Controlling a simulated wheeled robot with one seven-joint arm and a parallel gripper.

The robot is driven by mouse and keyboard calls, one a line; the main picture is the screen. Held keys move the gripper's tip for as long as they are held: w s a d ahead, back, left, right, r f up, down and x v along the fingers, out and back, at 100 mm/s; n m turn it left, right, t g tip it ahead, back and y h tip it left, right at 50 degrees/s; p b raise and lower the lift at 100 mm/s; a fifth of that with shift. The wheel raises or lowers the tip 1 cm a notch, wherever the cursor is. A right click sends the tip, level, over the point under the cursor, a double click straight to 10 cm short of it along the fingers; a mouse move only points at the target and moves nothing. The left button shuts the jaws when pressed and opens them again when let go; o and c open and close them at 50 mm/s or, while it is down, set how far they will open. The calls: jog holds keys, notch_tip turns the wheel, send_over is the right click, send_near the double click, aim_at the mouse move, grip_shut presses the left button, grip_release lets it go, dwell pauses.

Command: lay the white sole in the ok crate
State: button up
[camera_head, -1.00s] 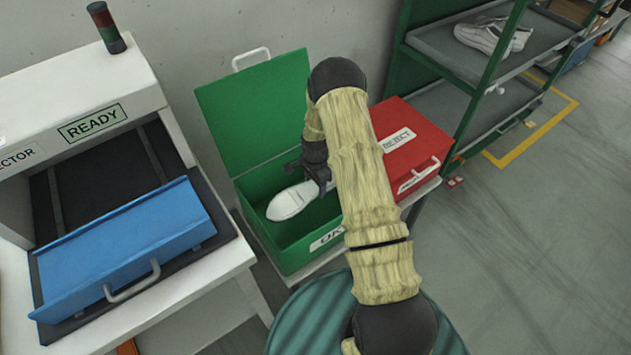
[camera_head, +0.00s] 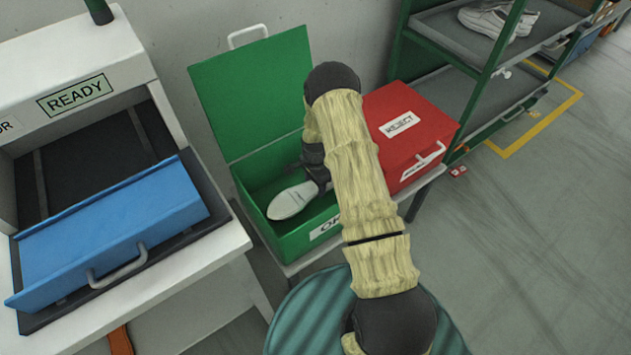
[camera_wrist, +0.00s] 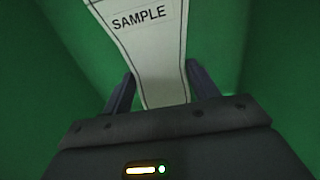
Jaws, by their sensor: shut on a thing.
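The white sole (camera_head: 291,201) is inside the green ok crate (camera_head: 296,246), its rounded end toward the lower left. The crate's green lid stands open at the back. My gripper (camera_wrist: 160,92) is shut on the sole, one finger at each side, with the green of the crate around it in the wrist view. The sole (camera_wrist: 150,40) carries a SAMPLE label there. In the head view my arm hides most of the gripper and the sole's other end. Whether the sole touches the crate floor I cannot tell.
A closed red REJECT crate (camera_head: 408,132) stands to the right of the ok crate. A machine with a READY sign (camera_head: 75,95) and a blue flap (camera_head: 110,232) is at the left. A green rack (camera_head: 470,75) with white shoes (camera_head: 497,20) stands at the back right.

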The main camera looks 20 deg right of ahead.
jog(key=shift+f+b, duration=1)
jog(key=shift+f, duration=0.8)
jog(key=o, duration=1.2)
notch_tip(320, 180, up, 17)
jog(key=shift+r+p, duration=0.2)
jog(key=shift+p, duration=0.8)
jog(key=shift+w, duration=0.1)
jog(key=shift+d, duration=0.15)
